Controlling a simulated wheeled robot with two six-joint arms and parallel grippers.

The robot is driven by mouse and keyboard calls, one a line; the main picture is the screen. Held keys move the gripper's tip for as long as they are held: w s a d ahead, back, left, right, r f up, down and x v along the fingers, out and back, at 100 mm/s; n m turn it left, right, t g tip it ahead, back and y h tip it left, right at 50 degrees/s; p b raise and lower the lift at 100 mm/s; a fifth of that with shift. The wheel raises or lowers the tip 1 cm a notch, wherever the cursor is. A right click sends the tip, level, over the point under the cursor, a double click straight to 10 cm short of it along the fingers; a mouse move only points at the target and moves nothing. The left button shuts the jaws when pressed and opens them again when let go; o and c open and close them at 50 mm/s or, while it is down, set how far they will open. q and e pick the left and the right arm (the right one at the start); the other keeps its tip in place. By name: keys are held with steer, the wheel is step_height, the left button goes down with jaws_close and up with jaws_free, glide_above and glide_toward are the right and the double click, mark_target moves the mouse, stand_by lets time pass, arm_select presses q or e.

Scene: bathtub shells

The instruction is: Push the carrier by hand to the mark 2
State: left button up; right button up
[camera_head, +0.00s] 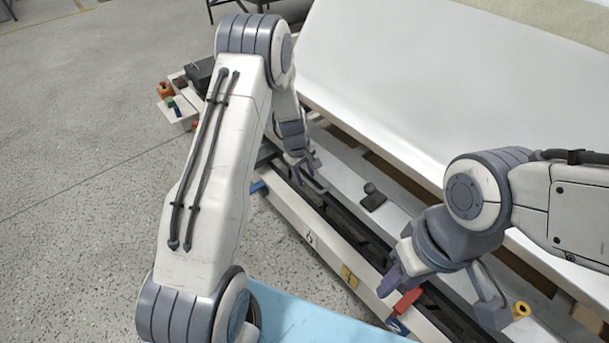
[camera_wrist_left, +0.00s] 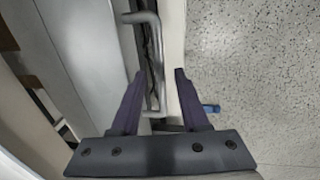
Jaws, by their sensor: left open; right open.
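A pale carrier (camera_head: 345,170) with a black knob (camera_head: 372,196) lies along the rail in the head view, under the large white shell (camera_head: 400,75). My left gripper (camera_head: 312,172) is open above its far left part. In the left wrist view, a grey bar handle (camera_wrist_left: 156,45) runs between the open fingertips (camera_wrist_left: 158,74); I cannot tell whether they touch it.
The white rail beam (camera_head: 318,245) runs from upper left to lower right. A blue surface (camera_head: 300,315) lies at the bottom. A yellow ring (camera_head: 521,309) is beside my right gripper. The speckled floor at left is clear.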

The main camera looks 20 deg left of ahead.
arm_select(q)
steer(key=shift+c, duration=0.3)
jaws_close()
steer(key=shift+d, duration=0.1)
stand_by(1.0)
